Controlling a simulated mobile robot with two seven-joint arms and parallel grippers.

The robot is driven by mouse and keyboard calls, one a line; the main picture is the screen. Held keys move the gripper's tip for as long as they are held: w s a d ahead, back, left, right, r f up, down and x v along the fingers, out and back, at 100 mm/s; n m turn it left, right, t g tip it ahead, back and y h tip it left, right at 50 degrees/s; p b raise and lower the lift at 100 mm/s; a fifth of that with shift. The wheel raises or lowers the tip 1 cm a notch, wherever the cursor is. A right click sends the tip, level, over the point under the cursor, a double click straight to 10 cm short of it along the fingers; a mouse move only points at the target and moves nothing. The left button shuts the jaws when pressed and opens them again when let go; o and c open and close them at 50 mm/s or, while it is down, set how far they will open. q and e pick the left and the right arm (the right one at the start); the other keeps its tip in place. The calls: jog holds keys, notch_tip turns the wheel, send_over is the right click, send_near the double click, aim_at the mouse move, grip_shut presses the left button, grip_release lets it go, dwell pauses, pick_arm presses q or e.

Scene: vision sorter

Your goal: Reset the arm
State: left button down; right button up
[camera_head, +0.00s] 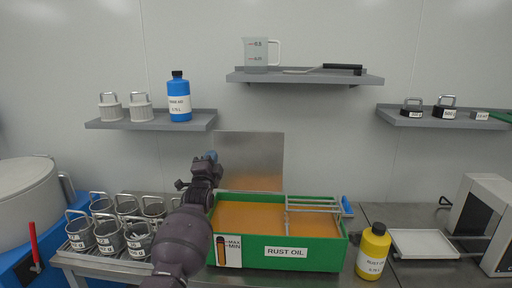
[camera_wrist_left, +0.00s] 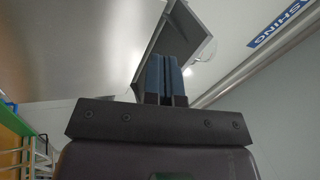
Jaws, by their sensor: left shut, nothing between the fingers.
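My left arm comes up from the bottom of the head view, left of the green rust oil tray (camera_head: 305,254). My left gripper (camera_head: 211,156) points up and away, above the back left corner of the tray. In the left wrist view its two blue fingers (camera_wrist_left: 165,78) are together with nothing between them. My right gripper does not show.
A yellow bottle (camera_head: 373,252) stands right of the tray. Several metal baskets (camera_head: 108,236) stand to the left. A metal plate (camera_head: 249,160) stands behind the tray. Wall shelves (camera_head: 151,122) hold a blue bottle (camera_head: 179,97) and a pitcher (camera_head: 256,55).

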pick_arm(q)
notch_tip(320, 180, up, 5)
jog(key=s+n, duration=0.1)
jog(key=n, duration=0.4)
jog(key=s+a+f+n+g, duration=0.2)
jog(key=s+f+n+g, duration=0.1)
jog(key=s+f, duration=1)
jog(key=s+a+f+n+g, duration=0.3)
jog(key=s+f, duration=1.1)
jog(key=s, duration=0.7)
jog(key=s+a+f+n+g, duration=0.2)
jog(key=s+f+n+g, duration=0.1)
jog(key=s+f, duration=1.1)
jog(key=s+g, duration=0.1)
jog(key=s, duration=0.2)
jog(key=shift+s+a+g, duration=0.15)
jog(key=shift+a+g, duration=0.1)
jog(key=shift+g, duration=0.05)
